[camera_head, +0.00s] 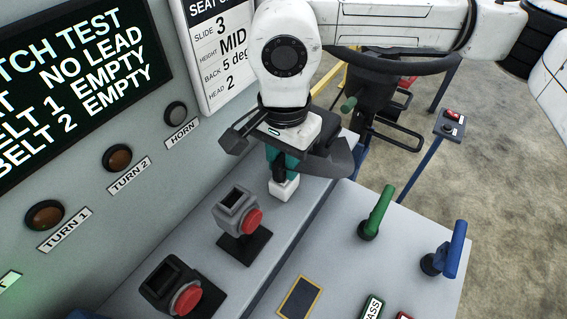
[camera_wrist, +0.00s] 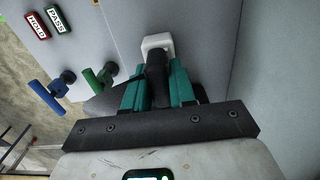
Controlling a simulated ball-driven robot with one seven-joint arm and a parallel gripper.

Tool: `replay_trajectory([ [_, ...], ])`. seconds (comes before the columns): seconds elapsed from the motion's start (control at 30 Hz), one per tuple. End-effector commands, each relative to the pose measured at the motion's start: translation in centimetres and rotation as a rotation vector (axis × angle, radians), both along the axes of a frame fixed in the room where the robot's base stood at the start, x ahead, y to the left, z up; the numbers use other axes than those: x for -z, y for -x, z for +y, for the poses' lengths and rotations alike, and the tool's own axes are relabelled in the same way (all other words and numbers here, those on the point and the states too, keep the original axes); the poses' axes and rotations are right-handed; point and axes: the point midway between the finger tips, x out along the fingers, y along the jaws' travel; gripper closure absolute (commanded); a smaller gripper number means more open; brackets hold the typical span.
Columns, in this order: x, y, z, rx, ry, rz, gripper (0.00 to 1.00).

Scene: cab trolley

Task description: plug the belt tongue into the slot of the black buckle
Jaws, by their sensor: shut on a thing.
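My gripper (camera_head: 281,158) has teal fingers and points down over the grey ledge. In the wrist view its fingers (camera_wrist: 158,85) are shut on the belt tongue's black grip (camera_wrist: 157,72). A white block-like piece (camera_wrist: 157,42) shows at the far end of the grip, and also below the fingers in the head view (camera_head: 284,187). I cannot tell whether it touches the ledge. The black buckle (camera_head: 160,281), with a red button, stands at the lower left of the head view, its slot facing up. It is apart from my gripper and out of the wrist view.
A grey buckle (camera_head: 236,208) with a red button stands between my gripper and the black buckle. A green lever (camera_head: 377,212) and a blue lever (camera_head: 447,250) stand on the right panel. The upright console, with a screen (camera_head: 80,75) and knobs, borders the left.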

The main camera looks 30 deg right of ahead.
Motion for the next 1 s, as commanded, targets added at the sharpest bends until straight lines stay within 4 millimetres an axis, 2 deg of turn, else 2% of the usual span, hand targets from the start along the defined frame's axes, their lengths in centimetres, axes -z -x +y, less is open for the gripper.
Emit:
replay_trajectory([
  [1.0, -3.8, 0.0, 0.0, 0.0, 0.001, -0.001, 1.0],
])
